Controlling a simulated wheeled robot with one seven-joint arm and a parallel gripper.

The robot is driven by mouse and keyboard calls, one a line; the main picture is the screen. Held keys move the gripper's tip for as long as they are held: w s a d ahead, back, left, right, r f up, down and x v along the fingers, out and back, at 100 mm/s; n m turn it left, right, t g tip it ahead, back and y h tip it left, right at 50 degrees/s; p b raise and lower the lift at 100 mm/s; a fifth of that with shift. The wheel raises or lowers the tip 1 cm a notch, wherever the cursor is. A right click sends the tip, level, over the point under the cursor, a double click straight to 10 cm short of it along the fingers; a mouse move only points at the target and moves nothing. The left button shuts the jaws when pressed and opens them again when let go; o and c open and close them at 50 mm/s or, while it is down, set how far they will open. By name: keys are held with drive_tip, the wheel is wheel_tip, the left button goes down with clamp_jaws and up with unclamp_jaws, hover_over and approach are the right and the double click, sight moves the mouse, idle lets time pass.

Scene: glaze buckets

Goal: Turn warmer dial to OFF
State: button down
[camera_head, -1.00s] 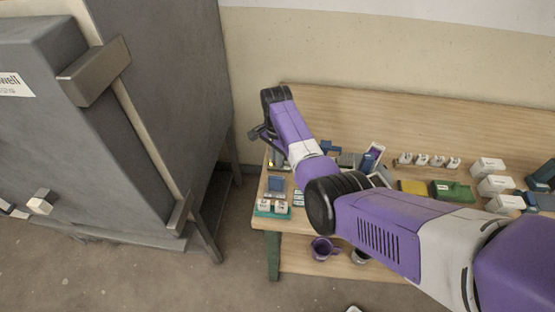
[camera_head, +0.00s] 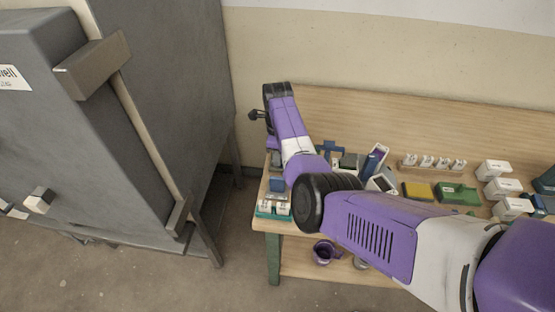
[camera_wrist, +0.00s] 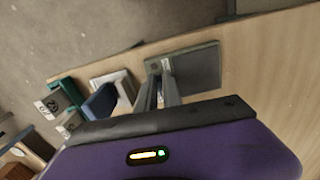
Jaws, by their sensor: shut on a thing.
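In the wrist view my gripper (camera_wrist: 160,92) has its two narrow grey fingers close together at the near side of a grey, flat-topped unit (camera_wrist: 199,68), which looks like the warmer. The fingers are shut on a small part there that I take for the dial. The dial itself is hidden by the fingers, so its setting cannot be read. In the head view my arm reaches over the bench's left end, and its wrist hides the fingers and most of the warmer.
Left of the fingers in the wrist view are a blue block (camera_wrist: 101,101) and a green tray with white blocks (camera_wrist: 52,104). The wooden bench (camera_head: 400,112) holds several boxes at right. A large grey kiln-like cabinet (camera_head: 170,80) stands left. Purple mugs (camera_head: 325,251) sit on the lower shelf.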

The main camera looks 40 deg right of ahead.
drive_tip(key=shift+w+d+m+b, duration=0.1)
drive_tip(key=shift+d+m+b, duration=0.15)
drive_tip(key=shift+m, duration=0.85)
drive_tip(key=shift+d+m+b, duration=0.1)
drive_tip(key=shift+m+b, duration=0.25)
drive_tip(key=shift+m, duration=0.75)
drive_tip(key=shift+r, duration=0.1)
drive_tip(key=c, duration=1.5)
unclamp_jaws()
wheel_tip(320, 180, up, 8)
drive_tip(key=shift+b, duration=0.4)
